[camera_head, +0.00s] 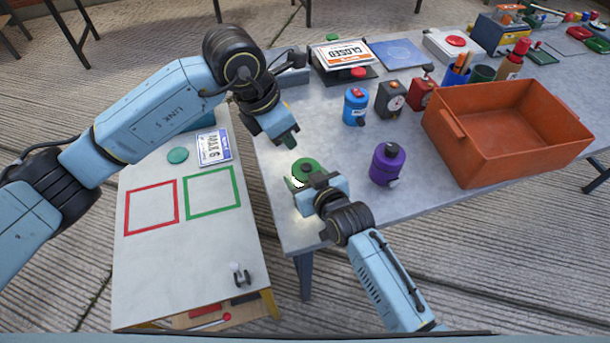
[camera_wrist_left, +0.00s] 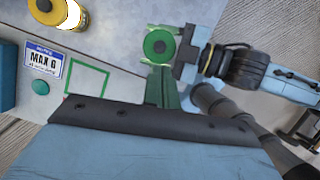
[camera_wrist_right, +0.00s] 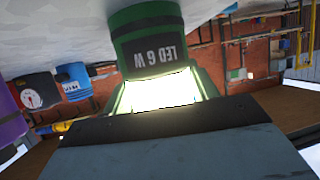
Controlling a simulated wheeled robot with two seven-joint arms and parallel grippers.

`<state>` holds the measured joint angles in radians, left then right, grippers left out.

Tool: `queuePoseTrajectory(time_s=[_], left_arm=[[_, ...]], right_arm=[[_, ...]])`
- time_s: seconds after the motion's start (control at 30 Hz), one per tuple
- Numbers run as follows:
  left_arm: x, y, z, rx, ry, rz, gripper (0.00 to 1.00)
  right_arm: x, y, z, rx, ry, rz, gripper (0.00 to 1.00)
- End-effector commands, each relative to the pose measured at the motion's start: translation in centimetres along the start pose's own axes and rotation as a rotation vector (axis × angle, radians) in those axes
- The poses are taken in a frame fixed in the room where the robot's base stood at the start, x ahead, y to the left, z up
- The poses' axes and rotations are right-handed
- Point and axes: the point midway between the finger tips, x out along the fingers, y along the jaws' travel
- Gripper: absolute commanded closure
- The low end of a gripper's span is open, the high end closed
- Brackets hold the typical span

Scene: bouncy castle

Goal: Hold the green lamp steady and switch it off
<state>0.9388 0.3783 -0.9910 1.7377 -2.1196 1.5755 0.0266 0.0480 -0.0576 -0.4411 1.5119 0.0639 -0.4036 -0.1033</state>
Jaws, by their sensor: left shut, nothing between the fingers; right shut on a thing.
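The green lamp (camera_head: 307,163) stands upright near the front left corner of the grey table. Its dark round top shows in the left wrist view (camera_wrist_left: 159,46). The right wrist view shows its "LED 6 W" label (camera_wrist_right: 150,60) and a bright lit window (camera_wrist_right: 160,92). My right gripper (camera_head: 309,182) is shut on the lamp's body from the front, its fingers on either side. My left gripper (camera_head: 291,140) is shut and empty, above and behind the lamp, pointing down and apart from it. Its fingertips also show in the left wrist view (camera_wrist_left: 161,72).
A purple canister (camera_head: 387,165) stands right of the lamp, with an orange bin (camera_head: 470,160) beyond. A blue canister (camera_head: 355,107) and a dark dial box (camera_head: 390,98) stand behind. A lower side table (camera_head: 150,260) with red and green outlines lies left.

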Motion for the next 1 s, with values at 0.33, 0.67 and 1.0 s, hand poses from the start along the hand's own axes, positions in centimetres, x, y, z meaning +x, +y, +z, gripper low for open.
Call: queuePoseTrajectory(time_s=[0.33, 0.67, 1.0], left_arm=[[0.4, -0.3, 1.1, 0.258, -0.137, -0.018, 1.00], [0.1, -0.3, 2.7, 0.706, -0.371, 0.073, 1.00], [0.1, 0.0, 3.1, 0.865, -0.444, 0.143, 1.00]], right_arm=[[0.0, 0.0, 0.1, 0.000, -0.001, 0.000, 0.75], [0.0, 0.0, 0.1, 0.000, -0.001, 0.000, 0.75], [0.0, 0.0, 0.1, 0.000, -0.001, 0.000, 0.75]])
